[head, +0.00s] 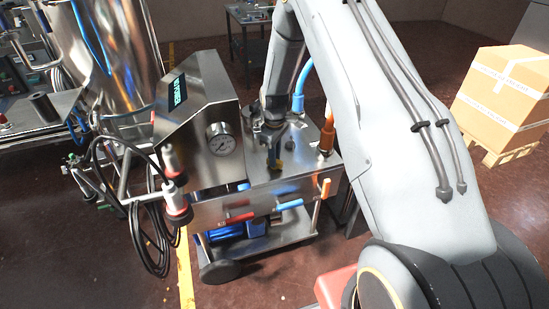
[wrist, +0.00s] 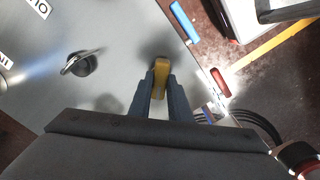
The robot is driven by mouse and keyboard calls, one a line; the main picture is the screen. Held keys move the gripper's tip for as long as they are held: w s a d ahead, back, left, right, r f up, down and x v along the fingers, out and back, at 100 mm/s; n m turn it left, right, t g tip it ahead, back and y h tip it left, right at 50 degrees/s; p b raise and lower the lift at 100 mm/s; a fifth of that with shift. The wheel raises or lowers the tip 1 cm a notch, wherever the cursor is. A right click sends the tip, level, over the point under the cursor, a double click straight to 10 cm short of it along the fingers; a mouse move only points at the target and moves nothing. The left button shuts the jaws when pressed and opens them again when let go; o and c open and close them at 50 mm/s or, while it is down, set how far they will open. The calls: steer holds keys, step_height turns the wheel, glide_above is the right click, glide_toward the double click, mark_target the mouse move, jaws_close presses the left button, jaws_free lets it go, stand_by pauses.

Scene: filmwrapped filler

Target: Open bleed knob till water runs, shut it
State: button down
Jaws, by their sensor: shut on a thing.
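A steel cart (head: 300,160) with a flat top stands in the middle of the head view. My gripper (head: 275,155) reaches down over this top. In the wrist view my gripper (wrist: 159,88) has its two dark fingers closed on a narrow yellow knob (wrist: 161,66), which I take for the bleed knob. The fingers cover its near part. In the head view it is mostly hidden by the fingers. I see no running water in either view.
A round gauge (head: 221,139) sits on the steel housing beside my arm. A dark knob (wrist: 80,63) stands on the top. Red (wrist: 220,82) and blue (wrist: 184,20) handles line the cart's edge. An orange-topped fitting (head: 327,132) and a blue hose (head: 301,84) stand close by.

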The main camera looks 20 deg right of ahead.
steer(key=m+b, duration=0.1)
steer(key=m, duration=0.3)
steer(key=m+b, duration=0.1)
steer(key=m, duration=0.3)
steer(key=shift+b, duration=0.3)
steer(key=m+b, duration=0.1)
steer(key=m, duration=0.3)
steer(key=shift+m, duration=2.4)
steer(key=c, duration=1.6)
jaws_free()
steer(key=shift+a, duration=0.1)
steer(key=shift+c, duration=0.2)
